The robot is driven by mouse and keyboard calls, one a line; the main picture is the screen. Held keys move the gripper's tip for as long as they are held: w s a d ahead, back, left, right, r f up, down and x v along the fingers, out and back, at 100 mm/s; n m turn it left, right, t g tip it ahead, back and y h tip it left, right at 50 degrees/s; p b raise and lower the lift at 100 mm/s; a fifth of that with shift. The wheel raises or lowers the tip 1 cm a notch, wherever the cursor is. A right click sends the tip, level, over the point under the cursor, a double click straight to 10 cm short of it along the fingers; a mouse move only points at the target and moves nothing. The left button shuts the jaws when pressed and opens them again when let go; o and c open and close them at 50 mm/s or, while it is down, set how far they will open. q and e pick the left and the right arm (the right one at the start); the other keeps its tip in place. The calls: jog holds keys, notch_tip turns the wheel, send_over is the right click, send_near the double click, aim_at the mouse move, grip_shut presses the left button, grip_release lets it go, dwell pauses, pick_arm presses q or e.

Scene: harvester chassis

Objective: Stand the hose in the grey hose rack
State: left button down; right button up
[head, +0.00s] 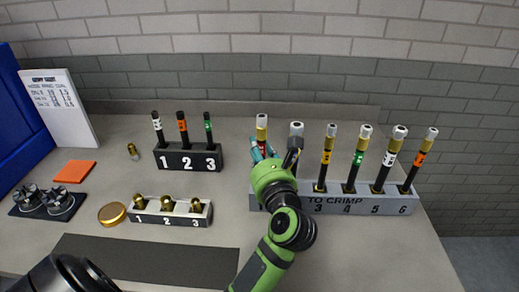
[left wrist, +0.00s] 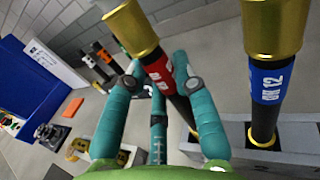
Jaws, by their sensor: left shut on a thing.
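My left gripper (head: 264,152) has teal fingers closed around a black hose with a gold end fitting and a red band (head: 262,133). The hose is upright at the left end of the grey hose rack (head: 362,204), marked TO CRIMP. In the left wrist view, the red-banded hose (left wrist: 160,72) runs between the fingers (left wrist: 165,100). Its lower end is near the rack, but I cannot tell whether it is seated. A blue-banded hose (left wrist: 266,85) stands just right of it in the rack. My right gripper is not in view.
Several banded hoses (head: 358,158) stand in the rack to the right. A black rack (head: 188,160) with three thin hoses and a small white-fronted block (head: 170,219) with brass fittings are left. An orange pad (head: 75,172) and brass disc (head: 112,214) lie farther left.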

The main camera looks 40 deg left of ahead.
pick_arm(q)
jog(key=shift+f+b, duration=0.8)
jog(key=shift+f, duration=0.15)
jog(key=c, duration=0.9)
grip_release()
jog(key=v, duration=0.7)
jog(key=shift+s+d, duration=0.2)
jog(key=shift+s, duration=0.05)
